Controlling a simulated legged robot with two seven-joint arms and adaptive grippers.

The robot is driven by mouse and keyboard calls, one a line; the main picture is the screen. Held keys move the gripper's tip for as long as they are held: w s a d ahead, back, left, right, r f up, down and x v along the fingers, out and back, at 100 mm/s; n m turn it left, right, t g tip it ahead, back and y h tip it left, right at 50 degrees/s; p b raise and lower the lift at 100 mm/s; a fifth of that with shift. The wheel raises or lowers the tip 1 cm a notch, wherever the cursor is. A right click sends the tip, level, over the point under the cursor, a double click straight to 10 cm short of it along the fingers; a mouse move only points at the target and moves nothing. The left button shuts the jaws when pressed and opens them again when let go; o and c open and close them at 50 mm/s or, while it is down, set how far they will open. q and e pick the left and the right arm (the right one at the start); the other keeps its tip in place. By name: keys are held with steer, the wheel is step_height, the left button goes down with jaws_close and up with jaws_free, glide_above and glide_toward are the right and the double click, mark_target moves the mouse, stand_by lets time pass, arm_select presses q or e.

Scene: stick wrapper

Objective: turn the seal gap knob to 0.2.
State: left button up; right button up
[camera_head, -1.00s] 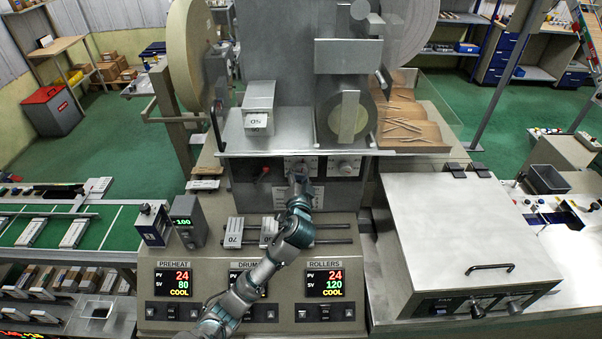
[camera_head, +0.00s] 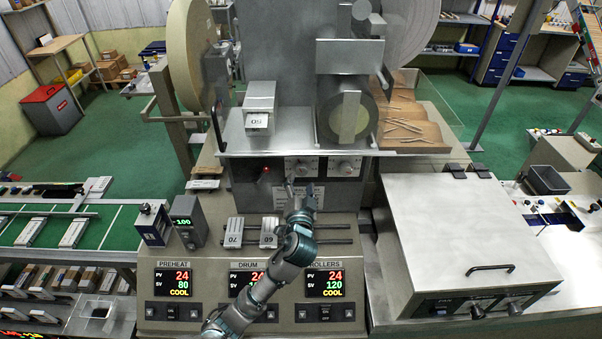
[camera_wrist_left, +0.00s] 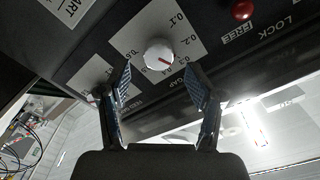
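The seal gap knob (camera_wrist_left: 158,55) is white with a red pointer line. It sits on a white dial plate marked in tenths, with "GAP" printed nearby. In the left wrist view its pointer slants to the lower right; the exact value is unclear. The knob also shows small on the dark front panel in the head view (camera_head: 302,168). My left gripper (camera_wrist_left: 158,92) is open and empty, its two fingers apart with the knob ahead of the space between them. In the head view the gripper (camera_head: 290,188) is just below the knob. My right gripper is out of view.
A second dial (camera_head: 345,168) lies right of the gap knob. A red-ended lock lever (camera_wrist_left: 242,10) is on its other side. Below are sliding blocks (camera_head: 235,232) on rods and the heater displays (camera_head: 324,283). A metal shelf (camera_head: 290,148) overhangs the panel.

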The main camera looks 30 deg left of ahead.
mark_target(303, 172)
arm_select(q)
steer(key=v, duration=0.7)
steer(key=shift+s+d, duration=0.15)
steer(key=shift+s, duration=0.05)
steer(key=s+d+n, duration=0.3)
steer(key=n, duration=0.4)
steer(key=p+x, duration=0.1)
steer(key=x, duration=0.4)
steer(key=p+x, duration=0.1)
steer(key=x, duration=0.4)
steer(key=a+p+x, duration=0.1)
steer(key=x, duration=0.4)
steer(key=shift+w+a, duration=0.1)
steer(key=shift+a, duration=0.05)
steer(key=shift+w, duration=0.45)
